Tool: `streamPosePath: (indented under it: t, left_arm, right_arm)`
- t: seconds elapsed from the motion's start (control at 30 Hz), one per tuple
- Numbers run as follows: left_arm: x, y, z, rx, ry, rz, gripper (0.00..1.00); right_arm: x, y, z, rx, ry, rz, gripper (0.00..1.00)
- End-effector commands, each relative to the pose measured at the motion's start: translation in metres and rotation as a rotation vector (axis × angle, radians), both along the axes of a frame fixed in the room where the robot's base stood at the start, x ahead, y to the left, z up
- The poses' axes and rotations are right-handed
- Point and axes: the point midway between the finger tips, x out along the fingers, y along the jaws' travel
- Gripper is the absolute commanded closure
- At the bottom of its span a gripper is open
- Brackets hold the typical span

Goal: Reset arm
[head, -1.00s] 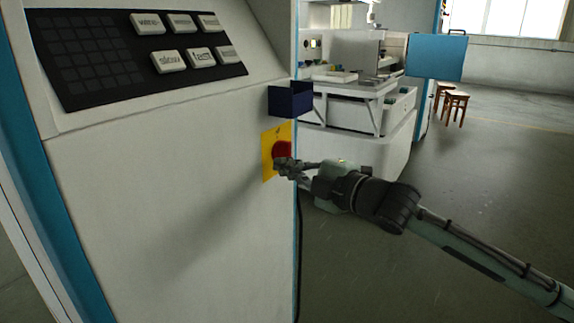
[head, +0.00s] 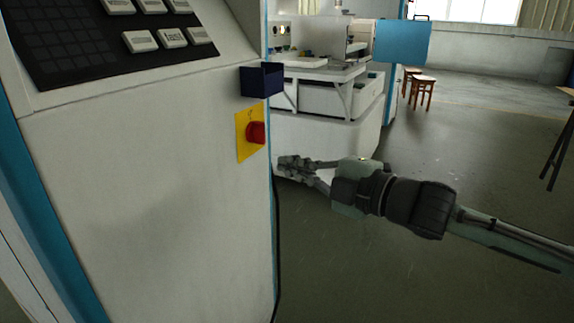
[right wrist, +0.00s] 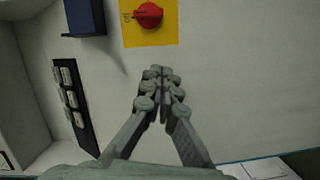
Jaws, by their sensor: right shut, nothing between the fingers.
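My right gripper (head: 286,164) is shut and empty, to the right of and below a red rotary switch (head: 256,132) on a yellow plate (head: 243,145). The switch is on the edge of a pale machine cabinet. In the right wrist view the closed fingertips (right wrist: 161,75) point toward the cabinet face, with the red switch (right wrist: 149,14) and yellow plate (right wrist: 164,36) beyond them, not covered by the fingers. The fingers look apart from the switch. My left gripper is not in view.
A dark blue open box (head: 262,80) sticks out from the cabinet above the switch. A keypad panel (head: 110,40) is at upper left. A pale machine (head: 330,95) stands behind, with stools (head: 420,90) farther back. Open floor (head: 480,170) lies at right.

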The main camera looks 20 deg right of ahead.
Motion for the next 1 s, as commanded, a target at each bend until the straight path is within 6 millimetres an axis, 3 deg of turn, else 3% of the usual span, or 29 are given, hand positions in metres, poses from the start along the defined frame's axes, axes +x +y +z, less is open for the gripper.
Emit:
streamPosePath:
  t: [0.33, 0.47, 0.57, 0.6, 0.73, 0.87, 1.0]
  left_arm:
    - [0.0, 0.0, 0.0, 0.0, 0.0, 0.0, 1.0]
    - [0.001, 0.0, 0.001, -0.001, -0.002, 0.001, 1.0]
    - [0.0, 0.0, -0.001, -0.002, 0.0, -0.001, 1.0]
    - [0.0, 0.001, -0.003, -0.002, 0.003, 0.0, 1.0]
    - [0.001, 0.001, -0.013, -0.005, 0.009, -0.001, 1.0]
    - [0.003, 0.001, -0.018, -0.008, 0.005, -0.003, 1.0]
    - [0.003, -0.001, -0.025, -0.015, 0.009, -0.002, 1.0]
  right_arm:
    - [0.001, 0.0, -0.002, 0.004, 0.005, -0.004, 1.0]
    - [0.009, -0.008, -0.028, 0.064, 0.08, -0.067, 1.0]
    - [0.017, -0.025, -0.081, 0.166, 0.223, -0.199, 1.0]
    - [0.017, -0.034, -0.108, 0.213, 0.294, -0.266, 1.0]
    - [-0.002, -0.063, -0.203, 0.35, 0.531, -0.501, 1.0]
    - [-0.046, -0.084, -0.291, 0.452, 0.751, -0.726, 1.0]
    - [-0.114, -0.095, -0.371, 0.531, 0.969, -0.959, 1.0]
